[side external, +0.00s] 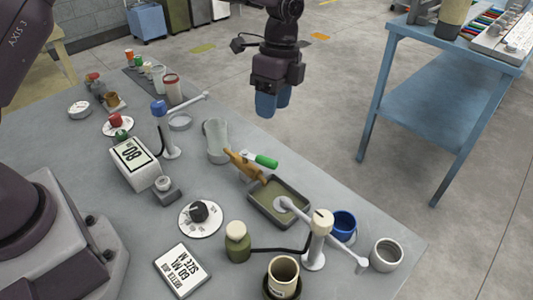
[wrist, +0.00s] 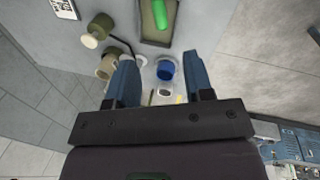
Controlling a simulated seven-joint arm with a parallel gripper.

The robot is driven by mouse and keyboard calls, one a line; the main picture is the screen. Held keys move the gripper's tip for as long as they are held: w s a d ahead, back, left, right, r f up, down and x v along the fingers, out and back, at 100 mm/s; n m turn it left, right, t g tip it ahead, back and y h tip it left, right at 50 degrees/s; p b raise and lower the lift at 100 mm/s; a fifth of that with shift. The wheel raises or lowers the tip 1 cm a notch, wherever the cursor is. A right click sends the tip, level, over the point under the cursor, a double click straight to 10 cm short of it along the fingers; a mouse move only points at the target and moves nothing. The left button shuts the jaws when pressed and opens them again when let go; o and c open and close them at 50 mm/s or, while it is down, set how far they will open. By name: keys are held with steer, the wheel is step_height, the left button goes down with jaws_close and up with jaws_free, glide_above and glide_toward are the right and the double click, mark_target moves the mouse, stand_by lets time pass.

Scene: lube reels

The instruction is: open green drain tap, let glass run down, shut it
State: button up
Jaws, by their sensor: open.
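The drain tap has a green lever handle (side external: 266,161) on a brass body (side external: 244,166). It sits beside a clear glass (side external: 216,141) and above a shallow drip tray (side external: 278,203) with an olive floor. In the wrist view the green handle (wrist: 160,14) lies at the top edge, over the tray (wrist: 157,37). My gripper (side external: 272,108) has blue fingers and hangs in the air, empty and apart from the tap. In the wrist view its fingers (wrist: 158,56) are spread. The level in the glass is too faint to tell.
A white-armed post (side external: 318,240) stands near the tray, with a blue cup (side external: 343,225) and a white cup (side external: 387,254) close by. Another blue-topped post (side external: 161,125) stands left of the glass. A dial (side external: 201,218) and an "80" box (side external: 134,164) stand left.

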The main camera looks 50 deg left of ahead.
mark_target(258, 158)
steer(key=f, duration=0.4)
steer(key=s+f, duration=0.1)
steer(key=f, duration=0.3)
steer(key=s+f, duration=0.1)
steer(key=f, duration=0.3)
steer(key=shift+s+d, duration=0.15)
steer(key=shift+d, duration=0.15)
steer(key=shift+c, duration=0.4)
jaws_close()
